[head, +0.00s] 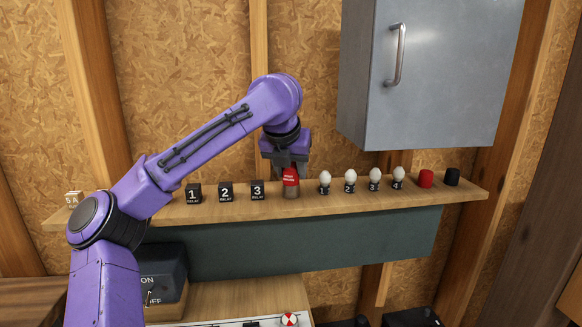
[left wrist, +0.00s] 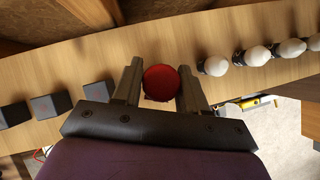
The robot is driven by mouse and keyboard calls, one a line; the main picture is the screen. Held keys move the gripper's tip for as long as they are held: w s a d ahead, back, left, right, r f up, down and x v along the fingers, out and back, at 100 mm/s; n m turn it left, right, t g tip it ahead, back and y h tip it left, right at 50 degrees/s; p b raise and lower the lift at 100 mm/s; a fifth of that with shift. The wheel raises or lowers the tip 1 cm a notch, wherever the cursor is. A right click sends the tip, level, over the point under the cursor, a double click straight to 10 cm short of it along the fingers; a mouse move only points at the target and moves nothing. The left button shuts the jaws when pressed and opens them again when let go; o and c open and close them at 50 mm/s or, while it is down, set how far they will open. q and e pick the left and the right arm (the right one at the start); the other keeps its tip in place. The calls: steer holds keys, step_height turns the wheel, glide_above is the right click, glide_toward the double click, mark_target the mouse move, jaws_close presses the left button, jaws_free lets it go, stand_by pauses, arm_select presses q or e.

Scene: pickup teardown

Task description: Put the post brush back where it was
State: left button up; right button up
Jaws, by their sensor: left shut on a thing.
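The post brush (head: 290,178) has a red labelled top and a brown lower part. It is upright at the wooden shelf (head: 335,201), between the relay 3 block and the first white bulb; its base appears to touch the shelf. My left gripper (head: 289,165) comes down on it from above and is shut on it. In the left wrist view the round red top of the post brush (left wrist: 162,83) sits between the two fingers (left wrist: 160,88). The fingers hide part of its sides. My right gripper is not in view.
Black relay blocks 1 (head: 193,194), 2 (head: 226,191) and 3 (head: 257,190) stand left of the brush. Several numbered white bulbs (head: 325,181), a red cap (head: 426,178) and a black cap (head: 452,176) stand to its right. A grey cabinet (head: 430,75) hangs above.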

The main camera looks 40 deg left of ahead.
arm_select(q)
steer(key=shift+d, duration=0.1)
steer(key=o, duration=0.7)
steer(key=shift+f, duration=0.15)
steer(key=o, duration=0.4)
steer(key=shift+r, duration=0.35)
steer(key=b+v, duration=0.1)
steer(key=v, duration=1)
steer(key=shift+s+d+r, duration=0.1)
steer(key=shift+s+r, duration=0.1)
steer(key=shift+r, duration=0.1)
